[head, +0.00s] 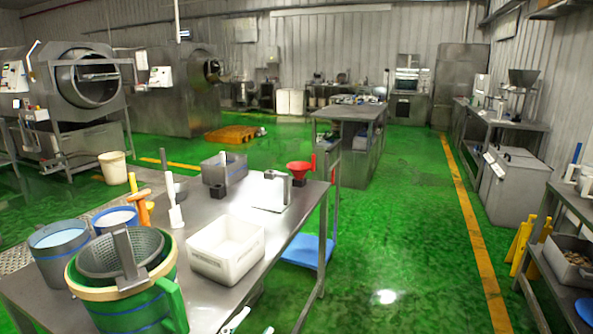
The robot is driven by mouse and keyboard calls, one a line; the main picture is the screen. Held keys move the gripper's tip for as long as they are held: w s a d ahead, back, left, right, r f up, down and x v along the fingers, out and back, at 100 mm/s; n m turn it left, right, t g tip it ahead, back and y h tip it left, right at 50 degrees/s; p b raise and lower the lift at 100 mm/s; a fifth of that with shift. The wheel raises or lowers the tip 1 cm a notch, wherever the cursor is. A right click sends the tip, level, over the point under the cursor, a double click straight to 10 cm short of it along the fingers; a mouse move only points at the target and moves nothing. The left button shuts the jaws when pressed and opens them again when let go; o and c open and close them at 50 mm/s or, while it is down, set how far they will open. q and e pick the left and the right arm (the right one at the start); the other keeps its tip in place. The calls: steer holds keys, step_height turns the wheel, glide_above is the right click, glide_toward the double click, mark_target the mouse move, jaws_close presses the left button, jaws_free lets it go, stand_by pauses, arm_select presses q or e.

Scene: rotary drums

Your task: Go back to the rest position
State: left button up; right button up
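The task names no object. Only a small pale piece of what looks like my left gripper (236,321) shows at the bottom edge, by the near right part of the steel table. Most of it is cut off, so I cannot tell how its fingers stand or whether it holds anything. My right gripper is out of view.
Rotary drums (95,78) stand at the left. Green floor (405,235) is clear right of the table.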

arm_select(q)
steer(key=s+a+f+n+g+y, duration=0.2)
steer(key=s+f, duration=0.4)
steer(key=f, duration=0.4)
steer(key=s+a+f+n+g+y, duration=0.2)
steer(key=s+a+f+n+y, duration=0.2)
steer(key=f, duration=0.6)
steer(key=s+a+f+n+g+y, duration=0.2)
steer(key=s+a+f, duration=0.3)
steer(key=s+f, duration=0.3)
steer(key=shift+f+n+g+y, duration=0.4)
steer(key=shift+f+g, duration=0.1)
steer(key=shift+f, duration=0.4)
